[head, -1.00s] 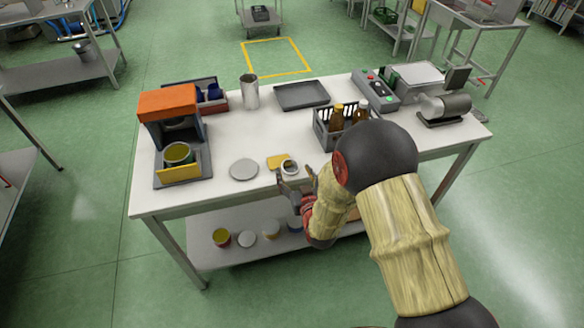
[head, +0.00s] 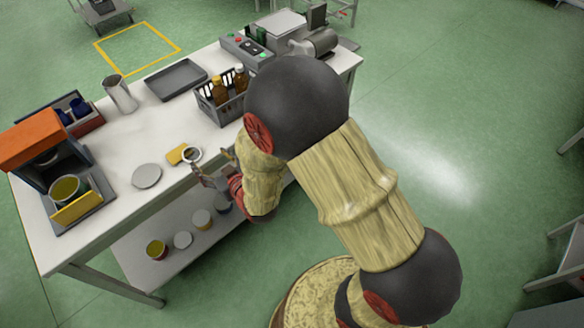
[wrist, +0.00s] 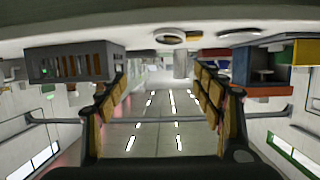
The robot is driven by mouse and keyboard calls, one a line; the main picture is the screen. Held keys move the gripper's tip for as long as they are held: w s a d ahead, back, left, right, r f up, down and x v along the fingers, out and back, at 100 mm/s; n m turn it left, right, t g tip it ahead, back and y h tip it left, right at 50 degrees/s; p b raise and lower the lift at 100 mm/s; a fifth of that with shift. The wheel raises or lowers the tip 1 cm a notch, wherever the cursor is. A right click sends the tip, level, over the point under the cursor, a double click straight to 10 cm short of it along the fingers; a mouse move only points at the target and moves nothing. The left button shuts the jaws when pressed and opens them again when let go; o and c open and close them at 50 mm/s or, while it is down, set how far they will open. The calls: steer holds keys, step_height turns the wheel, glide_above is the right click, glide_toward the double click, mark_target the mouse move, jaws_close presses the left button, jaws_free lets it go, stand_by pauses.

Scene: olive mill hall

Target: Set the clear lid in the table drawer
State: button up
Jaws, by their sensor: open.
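My gripper (head: 215,172) is open and empty at the front edge of the white table (head: 120,160). In the wrist view, which is upside down, its two fingers (wrist: 160,100) stand wide apart with nothing between them. A small round ring-like thing (head: 191,154) lies on the table just beyond the fingers; it also shows in the wrist view (wrist: 172,38). A flat grey disc (head: 147,176) lies to its left. I cannot tell whether either is the clear lid. No drawer can be made out; my arm hides part of the table's front.
A yellow block (head: 176,157) lies beside the ring. A grey crate with brown bottles (head: 209,108) stands behind my gripper. An orange-topped machine (head: 38,138) stands at the left end, a dark tray (head: 176,79) at the back. Several cans stand on the lower shelf (head: 135,246).

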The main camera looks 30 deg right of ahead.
steer(key=d+r+g+h, duration=0.1)
steer(key=d+r+g, duration=0.1)
steer(key=d+r, duration=0.5)
steer(key=s+d+r+m+g+h, duration=0.1)
steer(key=s+d+r+g, duration=0.1)
steer(key=s+r, duration=0.4)
steer(key=s+d+r+m+g+h, duration=0.1)
steer(key=s+d+r, duration=0.3)
steer(key=s, duration=0.9)
step_height(320, 180, up, 4)
steer(key=shift+s+d+f+g, duration=0.2)
steer(key=shift+s+f+g, duration=0.1)
steer(key=shift+g, duration=0.6)
steer(key=shift+o, duration=0.4)
steer(key=s+d+r+g, duration=0.1)
steer(key=s, duration=0.8)
steer(key=shift+d+r+m+g+h, duration=0.25)
steer(key=shift+r+m+g+h, duration=0.05)
steer(key=shift+m+g, duration=0.1)
